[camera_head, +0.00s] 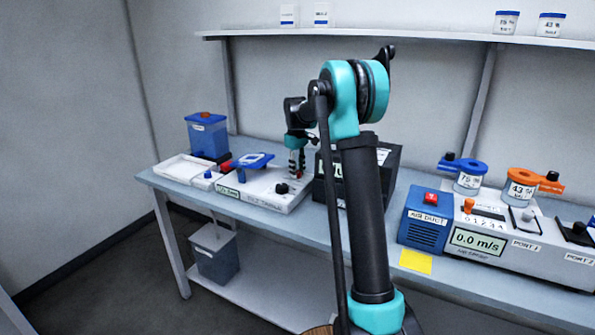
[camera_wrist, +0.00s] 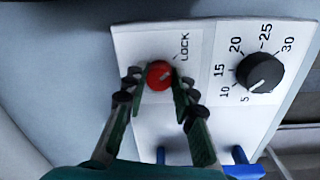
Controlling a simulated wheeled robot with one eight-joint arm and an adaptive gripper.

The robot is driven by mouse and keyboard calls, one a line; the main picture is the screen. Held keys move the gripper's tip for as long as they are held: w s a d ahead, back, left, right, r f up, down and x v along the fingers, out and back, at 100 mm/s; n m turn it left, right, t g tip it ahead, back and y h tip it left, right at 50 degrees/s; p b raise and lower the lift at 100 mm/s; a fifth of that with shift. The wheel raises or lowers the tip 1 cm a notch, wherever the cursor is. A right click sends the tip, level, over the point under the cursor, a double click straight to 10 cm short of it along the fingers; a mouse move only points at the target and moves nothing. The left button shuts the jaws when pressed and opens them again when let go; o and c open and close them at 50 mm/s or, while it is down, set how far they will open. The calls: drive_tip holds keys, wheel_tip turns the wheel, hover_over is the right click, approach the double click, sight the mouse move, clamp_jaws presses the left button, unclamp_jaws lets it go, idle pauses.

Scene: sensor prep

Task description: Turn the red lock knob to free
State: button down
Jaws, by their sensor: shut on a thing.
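The red lock knob (camera_wrist: 160,73) sits on a white panel, with the printed word LOCK and a short line beside it in the wrist view. My gripper (camera_wrist: 158,83) has one finger on each side of the knob and is shut on it. The knob's pointer direction is too unclear to tell. In the head view my gripper (camera_head: 297,168) reaches down onto the white device (camera_head: 262,192) on the bench, and the knob is hidden there.
A black dial (camera_wrist: 260,72) with a number scale is right of the knob; it also shows in the head view (camera_head: 282,188). A blue-topped part (camera_head: 252,160) stands left of my gripper. A black box (camera_head: 383,160) stands close on the right. A white tray (camera_head: 172,172) lies at the bench's left end.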

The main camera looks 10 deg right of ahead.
drive_tip(key=m, duration=0.8)
drive_tip(key=shift+m, duration=0.3)
drive_tip(key=m, duration=0.4)
drive_tip(key=shift+w+a+m, duration=0.1)
drive_tip(key=shift+m, duration=2.2)
drive_tip(key=c, duration=1.2)
unclamp_jaws()
